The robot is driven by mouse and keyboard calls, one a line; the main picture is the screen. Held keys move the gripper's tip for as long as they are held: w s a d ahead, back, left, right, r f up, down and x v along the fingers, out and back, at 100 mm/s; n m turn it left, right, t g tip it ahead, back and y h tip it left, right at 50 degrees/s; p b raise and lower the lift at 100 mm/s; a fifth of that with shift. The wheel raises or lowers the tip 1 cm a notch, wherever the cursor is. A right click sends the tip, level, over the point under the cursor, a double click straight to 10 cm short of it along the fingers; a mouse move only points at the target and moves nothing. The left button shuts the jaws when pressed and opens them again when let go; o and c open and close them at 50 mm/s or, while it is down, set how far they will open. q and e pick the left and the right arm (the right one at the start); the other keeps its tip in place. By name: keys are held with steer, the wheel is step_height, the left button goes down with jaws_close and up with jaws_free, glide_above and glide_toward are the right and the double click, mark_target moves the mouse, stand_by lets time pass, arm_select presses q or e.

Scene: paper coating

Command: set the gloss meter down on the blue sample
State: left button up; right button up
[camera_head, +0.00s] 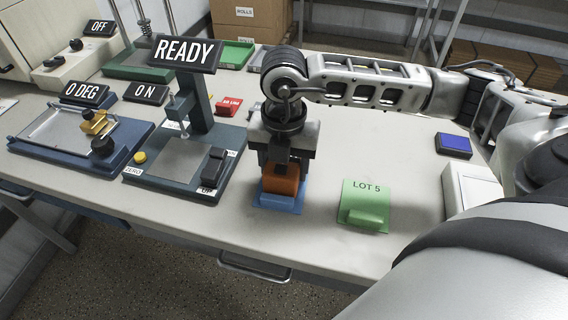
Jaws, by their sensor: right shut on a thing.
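The blue sample (267,203) lies flat on the table near its front edge. My right gripper (281,168) points down over it, shut on an orange block that looks like the gloss meter (282,184). The meter is upright and over the blue sample; its lower edge appears at or very near the sample's surface, and I cannot tell whether they touch. The gripper hides the meter's top and part of the sample. My left gripper is not in view.
A green LOT 5 card holder (364,205) stands right of the sample. A device with a READY sign (185,53) stands to the left. A dark blue pad (453,145) and a white box (470,187) are at the right. Table between card and pad is clear.

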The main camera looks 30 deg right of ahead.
steer(key=o, duration=1.3)
step_height(320, 180, up, 16)
